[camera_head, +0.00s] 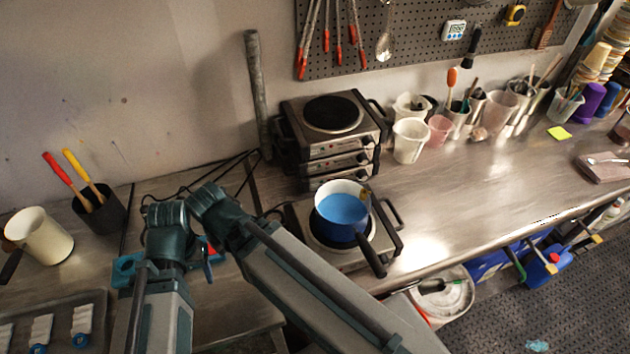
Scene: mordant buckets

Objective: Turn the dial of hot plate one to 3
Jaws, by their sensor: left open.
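A single hot plate (391,238) sits on the counter in front of a stack. A white pot (326,190) with blue liquid stands on it, its dark handle pointing down to the right. My arm hides part of its front, and I cannot make out its dial setting. The stacked hot plates (350,135) stand behind, with small dials on their front panels; the top black ring is bare. I cannot tell which plate is number one. My left gripper (206,265) is open and partly hidden by my arm, left of the single plate and apart from it. My right gripper is not in view.
Cables run on the counter left of the stack. A dark cup (104,218) with red and yellow handles and a cream jug (38,236) stand at left. Beakers and cups (410,140) line the wall at right. The right counter front is mostly clear.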

